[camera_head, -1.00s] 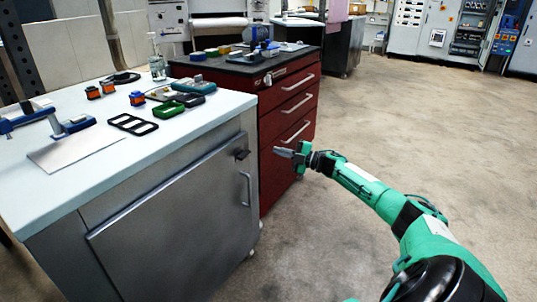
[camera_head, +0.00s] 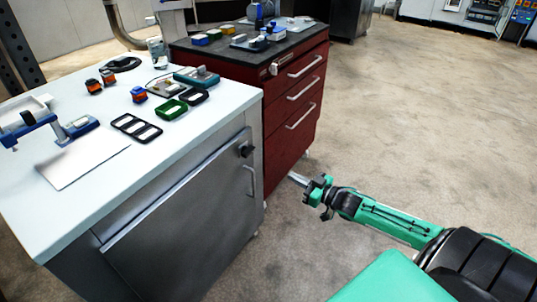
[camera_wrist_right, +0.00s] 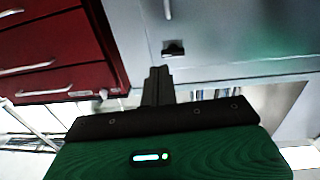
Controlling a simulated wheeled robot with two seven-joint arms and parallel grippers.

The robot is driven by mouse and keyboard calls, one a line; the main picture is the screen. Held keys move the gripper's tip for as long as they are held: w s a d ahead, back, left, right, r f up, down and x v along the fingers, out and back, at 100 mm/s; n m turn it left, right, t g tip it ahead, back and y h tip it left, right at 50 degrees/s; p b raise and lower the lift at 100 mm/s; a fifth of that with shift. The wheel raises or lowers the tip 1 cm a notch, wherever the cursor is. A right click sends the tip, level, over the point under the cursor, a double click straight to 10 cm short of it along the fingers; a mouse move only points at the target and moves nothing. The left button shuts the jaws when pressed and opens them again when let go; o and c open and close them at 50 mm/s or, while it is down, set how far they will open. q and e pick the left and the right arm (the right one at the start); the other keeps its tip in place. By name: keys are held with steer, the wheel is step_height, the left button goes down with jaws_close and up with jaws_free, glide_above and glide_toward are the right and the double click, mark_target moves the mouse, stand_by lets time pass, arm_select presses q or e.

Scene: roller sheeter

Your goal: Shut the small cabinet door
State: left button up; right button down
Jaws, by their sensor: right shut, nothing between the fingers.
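The small cabinet door (camera_head: 180,222) is a grey metal panel on the front of the white-topped cabinet, with a bar handle (camera_head: 251,180) near its right edge and a dark latch (camera_head: 246,150) above. My left gripper is out of view.
A red drawer unit (camera_head: 290,110) stands to the right of the cabinet, its drawers looking shut. The white worktop (camera_head: 50,213) holds several small tools, cases and a paper sheet. Open floor (camera_head: 420,130) lies to the right.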

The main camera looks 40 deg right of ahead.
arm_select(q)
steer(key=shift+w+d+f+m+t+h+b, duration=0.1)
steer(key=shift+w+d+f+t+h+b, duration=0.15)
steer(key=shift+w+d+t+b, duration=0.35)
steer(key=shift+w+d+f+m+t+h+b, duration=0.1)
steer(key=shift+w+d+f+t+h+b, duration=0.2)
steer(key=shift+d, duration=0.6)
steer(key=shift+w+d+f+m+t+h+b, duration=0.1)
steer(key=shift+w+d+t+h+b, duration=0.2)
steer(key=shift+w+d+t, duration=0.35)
arm_select(e)
steer(key=x, duration=1.4)
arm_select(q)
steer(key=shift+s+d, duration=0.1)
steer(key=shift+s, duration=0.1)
